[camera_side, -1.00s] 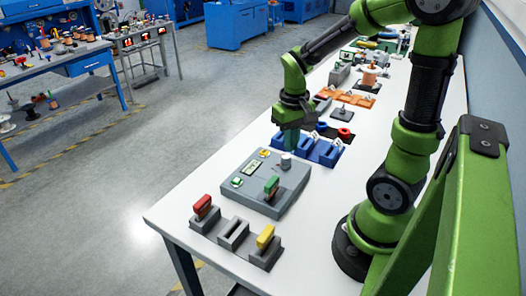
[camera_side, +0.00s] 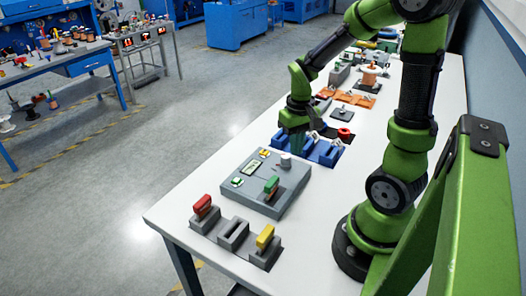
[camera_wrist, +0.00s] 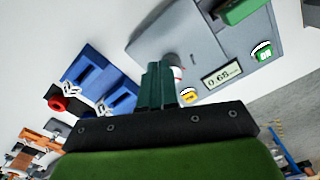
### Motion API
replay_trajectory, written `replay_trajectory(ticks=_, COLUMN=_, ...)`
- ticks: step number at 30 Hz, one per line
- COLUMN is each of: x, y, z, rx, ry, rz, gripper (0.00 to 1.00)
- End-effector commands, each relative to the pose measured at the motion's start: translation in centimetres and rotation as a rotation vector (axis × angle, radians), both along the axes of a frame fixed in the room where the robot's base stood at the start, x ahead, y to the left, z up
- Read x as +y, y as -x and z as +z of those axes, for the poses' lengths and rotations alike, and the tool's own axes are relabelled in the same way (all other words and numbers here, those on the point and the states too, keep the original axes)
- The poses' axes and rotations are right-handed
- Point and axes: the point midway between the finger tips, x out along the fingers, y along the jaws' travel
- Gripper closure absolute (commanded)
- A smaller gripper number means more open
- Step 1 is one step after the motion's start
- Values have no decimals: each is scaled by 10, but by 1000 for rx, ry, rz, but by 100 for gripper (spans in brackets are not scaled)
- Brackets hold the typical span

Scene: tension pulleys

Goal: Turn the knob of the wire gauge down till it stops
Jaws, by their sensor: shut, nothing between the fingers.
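The wire gauge is a grey box (camera_side: 240,190) on the white table, with a small display (camera_side: 251,167) that reads about 0.68 in the wrist view (camera_wrist: 222,75). Its grey knob (camera_side: 285,161) stands on the far right part of the top. In the wrist view the knob (camera_wrist: 172,61) is partly hidden behind my fingers, with a white and red mark beside it. My gripper (camera_side: 296,148) is shut and empty, fingers pointing down at the knob. I cannot tell whether the fingertips touch it. A green block (camera_side: 271,185) sits upright on the gauge.
Blue holders (camera_side: 318,149) stand just behind the gauge, close to my gripper. Grey holders with a red block (camera_side: 202,205) and a yellow block (camera_side: 265,236) stand in front. A red ring (camera_side: 345,133) lies farther back. The table's left strip is clear.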

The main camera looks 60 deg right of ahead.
Motion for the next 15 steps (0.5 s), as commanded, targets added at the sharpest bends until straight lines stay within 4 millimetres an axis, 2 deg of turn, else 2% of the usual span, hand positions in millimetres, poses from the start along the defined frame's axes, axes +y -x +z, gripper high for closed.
replay_trajectory(ticks=6, x=0, y=0, z=-23, rx=2, ry=-1, rz=-1, gripper=100)
replay_trajectory(ticks=15, x=1, y=2, z=-33, rx=6, ry=-2, rz=-1, gripper=100)
